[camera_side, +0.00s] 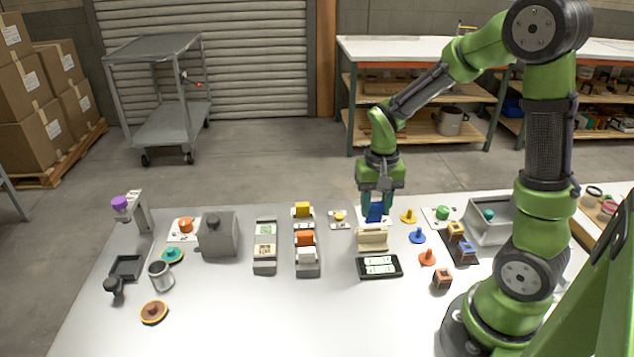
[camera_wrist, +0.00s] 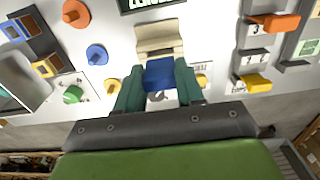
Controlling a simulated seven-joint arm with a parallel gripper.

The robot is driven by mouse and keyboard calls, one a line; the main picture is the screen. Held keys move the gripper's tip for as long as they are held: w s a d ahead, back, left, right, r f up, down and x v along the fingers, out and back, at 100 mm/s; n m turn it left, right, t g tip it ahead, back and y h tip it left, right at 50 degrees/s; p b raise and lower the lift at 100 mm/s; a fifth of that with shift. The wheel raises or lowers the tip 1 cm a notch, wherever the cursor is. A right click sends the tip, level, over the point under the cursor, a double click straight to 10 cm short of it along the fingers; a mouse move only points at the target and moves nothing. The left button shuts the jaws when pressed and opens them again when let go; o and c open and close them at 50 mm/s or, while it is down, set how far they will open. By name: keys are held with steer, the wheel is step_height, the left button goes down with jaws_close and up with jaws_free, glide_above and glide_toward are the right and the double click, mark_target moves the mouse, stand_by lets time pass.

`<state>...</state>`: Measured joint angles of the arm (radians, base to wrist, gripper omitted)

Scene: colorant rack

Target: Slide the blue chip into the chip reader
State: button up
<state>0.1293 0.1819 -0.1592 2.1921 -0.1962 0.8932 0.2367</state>
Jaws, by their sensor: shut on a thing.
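The blue chip (camera_side: 376,211) is held between the two teal fingers of my gripper (camera_side: 377,203). It also shows in the wrist view (camera_wrist: 160,75), where my gripper (camera_wrist: 159,67) is shut on its sides. The chip reader is a beige block (camera_side: 372,239) with a dark display (camera_side: 380,266) in front of it. In the side view the chip is just behind the reader and tilted. In the wrist view the chip lies right against the near edge of the beige reader (camera_wrist: 158,37). I cannot tell whether they touch, and the slot is not clearly visible.
A grey rack (camera_side: 306,268) with yellow, orange and white chips stands to the left. Yellow, blue and orange pegs (camera_side: 417,236) stand close on the right, with a green knob (camera_side: 442,213) beyond. The front of the table is mostly clear.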

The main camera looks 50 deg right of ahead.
mark_target(374, 220)
steer(key=shift+f, duration=0.4)
steer(key=shift+f, duration=1.85)
stand_by(0.8)
steer(key=o, duration=1.1)
steer(key=shift+r, duration=0.1)
step_height(374, 220, up, 17)
